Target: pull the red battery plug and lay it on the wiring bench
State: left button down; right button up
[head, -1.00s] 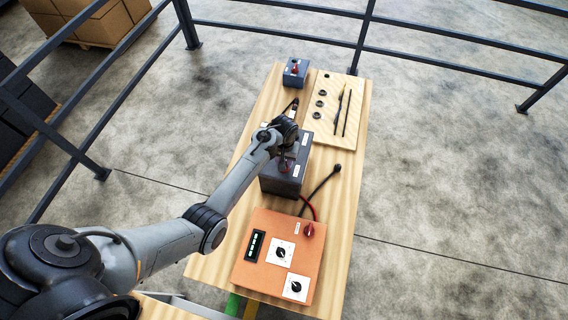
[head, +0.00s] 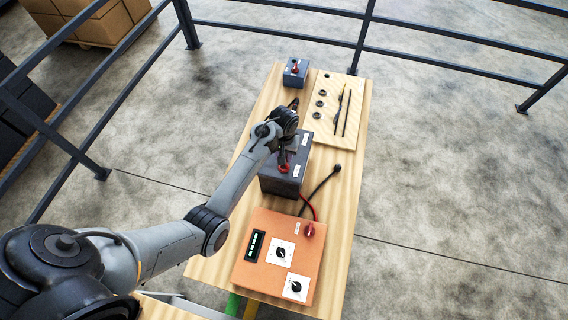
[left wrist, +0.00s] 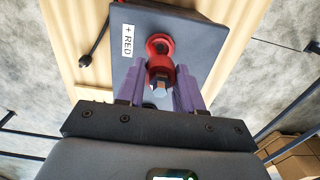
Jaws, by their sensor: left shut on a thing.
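The red battery plug (left wrist: 161,62) sits between the purple fingers of my left gripper (left wrist: 159,90), which is shut on it. Behind it in the left wrist view is a red ring on the dark battery (left wrist: 190,38), beside a "+ RED" label. I cannot tell whether plug and ring are apart. In the head view the battery (head: 270,183) stands mid-bench, with my left gripper (head: 285,160) over its top and red showing below the fingers. The wooden wiring bench (head: 335,215) runs beneath. My right gripper is not in view.
An orange panel (head: 262,228) with dials and a red knob lies at the near end. A black cable (head: 322,184) lies right of the battery. A pale board (head: 328,122) with rings and thin tools and a smaller dark box (head: 295,72) are at the far end. Dark railings (head: 270,29) stand beyond.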

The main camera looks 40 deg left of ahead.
pick_arm(q)
jog(key=shift+r, duration=0.55)
dwell(0.4)
